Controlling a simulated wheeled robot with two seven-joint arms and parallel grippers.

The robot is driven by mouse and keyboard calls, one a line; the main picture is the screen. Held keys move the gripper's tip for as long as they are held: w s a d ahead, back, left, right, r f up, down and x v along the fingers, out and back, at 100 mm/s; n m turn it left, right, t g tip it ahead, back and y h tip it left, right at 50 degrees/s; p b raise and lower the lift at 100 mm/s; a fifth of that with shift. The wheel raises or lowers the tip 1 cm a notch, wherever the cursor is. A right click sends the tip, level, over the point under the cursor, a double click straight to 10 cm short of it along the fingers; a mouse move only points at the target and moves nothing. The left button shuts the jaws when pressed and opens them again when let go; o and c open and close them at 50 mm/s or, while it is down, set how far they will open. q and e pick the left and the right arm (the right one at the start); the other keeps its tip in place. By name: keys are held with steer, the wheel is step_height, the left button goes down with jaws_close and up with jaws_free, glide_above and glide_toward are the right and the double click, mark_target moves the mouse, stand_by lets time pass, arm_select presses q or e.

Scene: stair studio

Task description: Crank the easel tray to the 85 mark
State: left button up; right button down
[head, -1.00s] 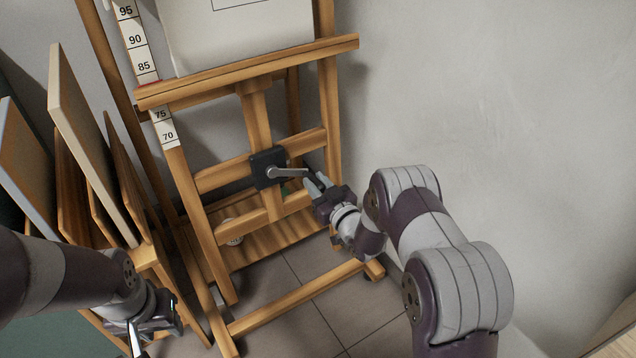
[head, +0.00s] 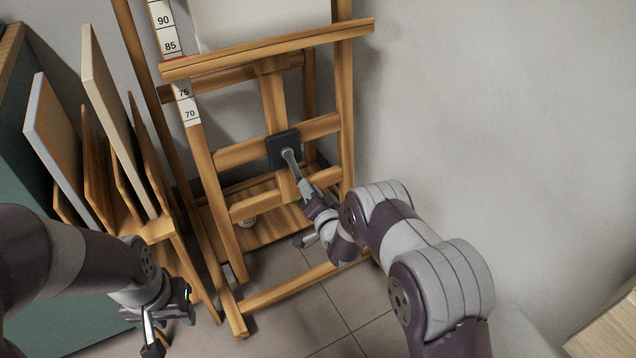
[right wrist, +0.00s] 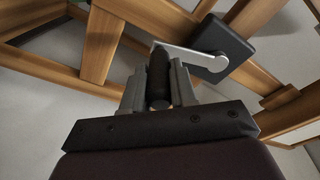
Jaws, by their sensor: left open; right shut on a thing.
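The easel tray (head: 265,52) is the wooden ledge across the easel. On the scale strip (head: 170,47) at left, its top edge sits just below the 85 label, by a red mark, and it covers the 80 label. The crank's dark gearbox (head: 279,153) is on the easel's middle bar. Its silver crank arm (head: 291,162) points down and slightly right. My right gripper (head: 306,190) is shut on the dark crank handle (right wrist: 157,70), which stands between its fingers in the right wrist view. My left gripper (head: 170,318) is open and empty at lower left.
A rack (head: 150,230) with several panels and canvases stands left of the easel, close to my left arm. A pale canvas (head: 262,22) rests on the tray. A bare grey wall (head: 500,120) is at right.

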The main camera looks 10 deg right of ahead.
steer(key=s+a+r+m+g+p, duration=0.1)
steer(key=a+r+m+p, duration=0.1)
steer(key=m, duration=0.4)
steer(key=s+a+r+m+p, duration=0.1)
steer(key=a+r+m+p, duration=0.1)
steer(key=a+m+p, duration=0.2)
steer(key=shift+s+a+m+g, duration=0.3)
steer(key=shift+a+m+g, duration=0.1)
steer(key=shift+a+m, duration=1.25)
steer(key=shift+a+r, duration=0.1)
steer(key=shift+a, duration=0.15)
steer(key=c, duration=0.9)
jaws_free()
